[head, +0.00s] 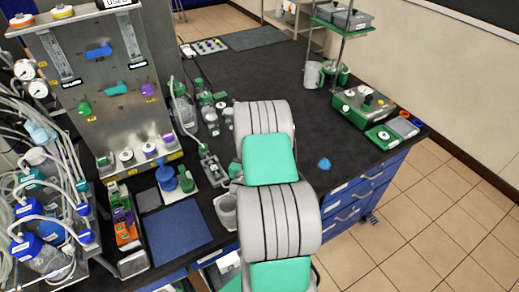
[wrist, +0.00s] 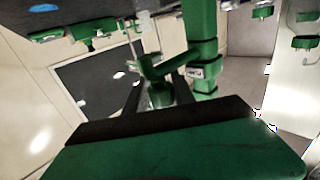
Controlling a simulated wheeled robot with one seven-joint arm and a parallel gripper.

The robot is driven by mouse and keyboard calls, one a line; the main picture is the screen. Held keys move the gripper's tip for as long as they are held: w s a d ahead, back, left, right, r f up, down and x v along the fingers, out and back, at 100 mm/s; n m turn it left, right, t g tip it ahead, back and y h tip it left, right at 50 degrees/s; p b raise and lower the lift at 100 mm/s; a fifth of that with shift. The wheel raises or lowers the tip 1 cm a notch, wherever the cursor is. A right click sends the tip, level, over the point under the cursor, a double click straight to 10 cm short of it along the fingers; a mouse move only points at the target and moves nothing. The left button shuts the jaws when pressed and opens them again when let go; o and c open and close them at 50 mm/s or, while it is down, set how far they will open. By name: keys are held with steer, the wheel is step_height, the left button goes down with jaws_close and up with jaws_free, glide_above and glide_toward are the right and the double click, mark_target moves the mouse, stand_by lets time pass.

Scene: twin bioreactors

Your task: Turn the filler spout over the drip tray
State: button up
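The filler shows in the wrist view as a thick green post (wrist: 201,35) with a small white label. A green spout (wrist: 158,72) juts out sideways from it. My gripper (wrist: 158,95) is at the spout, its two dark fingers apart, one on each side of the green part. I cannot tell whether either finger touches it. In the head view my arm covers the gripper and most of the filler; only a bit of green (head: 235,170) shows at the arm's left edge. I cannot make out the drip tray in either view.
A grey cup (head: 226,211) stands left of my arm. A steel bioreactor panel (head: 110,85) with tubing fills the left. A blue object (head: 324,164) lies right on the dark bench (head: 300,70); green balance-like devices (head: 362,105) stand beyond.

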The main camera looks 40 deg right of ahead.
steer(key=shift+o, duration=1.2)
steer(key=shift+s+f, duration=0.1)
steer(key=shift+f, duration=0.05)
